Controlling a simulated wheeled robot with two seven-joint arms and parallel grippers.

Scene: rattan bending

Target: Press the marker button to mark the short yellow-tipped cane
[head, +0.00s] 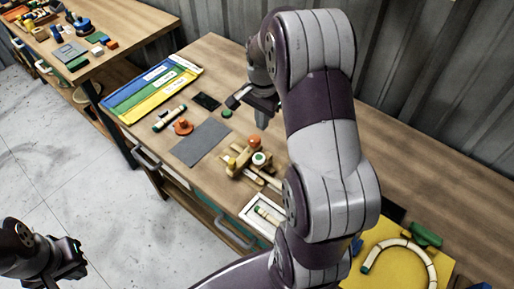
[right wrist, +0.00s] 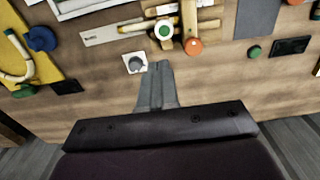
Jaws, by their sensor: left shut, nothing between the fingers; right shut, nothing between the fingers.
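My right gripper (head: 262,120) is shut and empty above the back of the table; its fingers (right wrist: 160,68) point down in the right wrist view. Just left of the fingertips there, a grey round button (right wrist: 136,64) sits on a small white plate; I cannot tell whether they touch. My arm hides that spot in the head view. A pale stick with a yellowish part (right wrist: 136,26) lies at the wooden jig (right wrist: 188,18); I cannot tell if it is the short yellow-tipped cane. My left gripper (head: 72,262) is shut and empty, low over the floor, away from the table.
The jig (head: 250,162) has an orange knob and a green disc. A green button (head: 227,113), a black device (head: 206,101), a grey mat (head: 200,142) and a short cane (head: 169,118) lie to its left. A curved cane (head: 402,242) lies on a yellow board (head: 385,270).

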